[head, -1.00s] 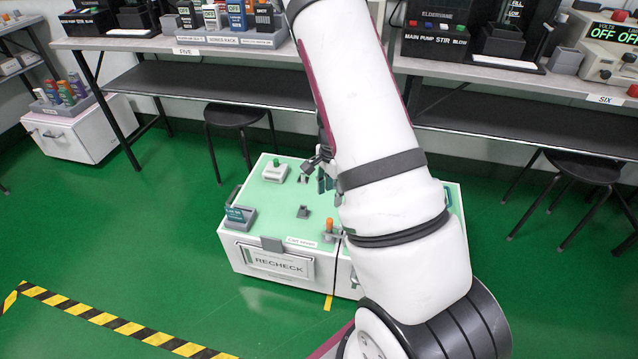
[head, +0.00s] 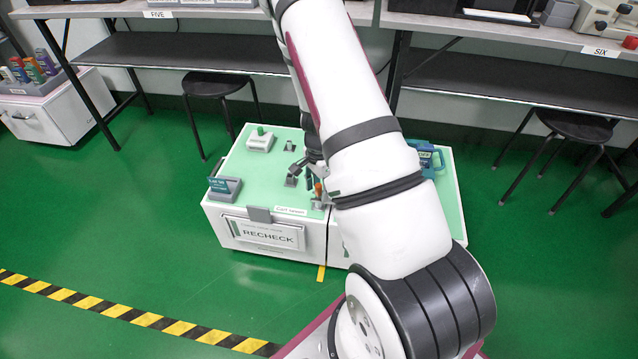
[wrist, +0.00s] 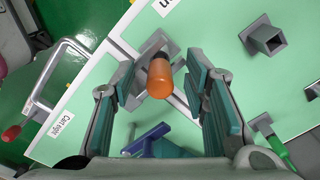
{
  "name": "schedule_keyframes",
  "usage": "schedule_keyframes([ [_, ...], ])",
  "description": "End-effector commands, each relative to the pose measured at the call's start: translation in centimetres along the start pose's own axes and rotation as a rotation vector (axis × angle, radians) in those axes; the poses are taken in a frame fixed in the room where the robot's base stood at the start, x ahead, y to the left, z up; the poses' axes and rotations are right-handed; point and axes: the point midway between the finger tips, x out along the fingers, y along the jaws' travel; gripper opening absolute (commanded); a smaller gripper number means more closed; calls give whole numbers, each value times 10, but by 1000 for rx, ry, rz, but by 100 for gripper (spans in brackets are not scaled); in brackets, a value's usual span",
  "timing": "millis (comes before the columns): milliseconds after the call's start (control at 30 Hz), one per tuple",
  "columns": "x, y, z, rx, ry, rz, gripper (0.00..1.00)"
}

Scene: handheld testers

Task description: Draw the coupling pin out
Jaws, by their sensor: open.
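The coupling pin has an orange rounded handle (wrist: 160,78) and stands in a grey bracket at the seam between two white carts with green tops. In the head view the orange handle (head: 318,188) shows just left of my arm. My gripper (wrist: 163,88) is open, with one teal-padded finger on each side of the handle in the wrist view. The handle sits between the fingers with gaps on both sides, so they do not appear to touch it. The pin's lower part is hidden under the handle. In the head view my arm hides much of the right cart.
A blue-teal device (head: 428,158) lies on the right cart. A metal handle (wrist: 62,75) is near the left finger. Stools stand behind.

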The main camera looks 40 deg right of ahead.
Motion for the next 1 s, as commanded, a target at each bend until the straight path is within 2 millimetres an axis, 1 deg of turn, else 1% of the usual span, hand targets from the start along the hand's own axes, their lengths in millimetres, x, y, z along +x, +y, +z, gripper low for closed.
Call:
schedule_keyframes([
  [100, 4, 0, 0, 0, 0, 0, 41],
  [333, 4, 0, 0, -1, 0, 0, 41],
  [367, 4, 0, 0, -1, 0, 0, 39],
  [400, 4, 0, 0, -1, 0, 0, 30],
  [467, 4, 0, 0, -1, 0, 0, 16],
  [500, 4, 0, 0, -1, 0, 0, 7],
  [533, 4, 0, 0, -1, 0, 0, 1],
  [633, 4, 0, 0, -1, 0, 0, 0],
  [667, 4, 0, 0, -1, 0, 0, 14],
  [700, 4, 0, 0, -1, 0, 0, 5],
  [733, 4, 0, 0, -1, 0, 0, 0],
  [1000, 3, 0, 0, -1, 0, 0, 0],
])
